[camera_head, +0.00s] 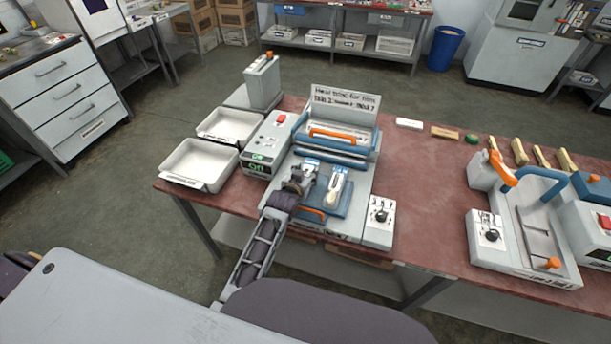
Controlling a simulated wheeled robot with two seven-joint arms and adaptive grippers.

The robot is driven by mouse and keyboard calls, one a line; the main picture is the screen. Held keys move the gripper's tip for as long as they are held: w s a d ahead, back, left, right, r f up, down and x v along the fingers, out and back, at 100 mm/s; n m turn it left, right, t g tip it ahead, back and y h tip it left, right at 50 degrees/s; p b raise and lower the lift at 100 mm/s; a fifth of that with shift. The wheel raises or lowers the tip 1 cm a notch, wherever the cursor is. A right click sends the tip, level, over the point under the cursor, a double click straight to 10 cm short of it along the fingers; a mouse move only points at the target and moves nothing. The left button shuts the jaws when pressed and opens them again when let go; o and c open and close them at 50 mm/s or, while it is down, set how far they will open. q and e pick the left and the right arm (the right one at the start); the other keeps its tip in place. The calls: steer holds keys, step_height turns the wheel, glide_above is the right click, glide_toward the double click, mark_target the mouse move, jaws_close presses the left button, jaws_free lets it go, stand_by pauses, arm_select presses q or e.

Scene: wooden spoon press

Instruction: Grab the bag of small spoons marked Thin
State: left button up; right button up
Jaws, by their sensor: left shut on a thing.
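A small clear packet with blue ends and pale spoons (337,188) lies on the blue bed of the sealing press (362,170) in the head view. A second packet with a blue and white end (311,164) is just left of it, partly hidden by my left gripper (302,184). My left gripper reaches in over the front of the press and is shut on this left packet. The print on both packets is too small to read, so I cannot tell which is marked Thin. My right gripper is not in view.
Two white trays (165,164) stand left of the press, beside a control box (268,142) with a red button. A lettered sign (344,98) stands behind the press. Another press (530,258) is at the right. Red table surface (428,190) between the presses is clear.

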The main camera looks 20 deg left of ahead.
mark_target(306, 173)
arm_select(q)
steer(key=shift+r, duration=4.7)
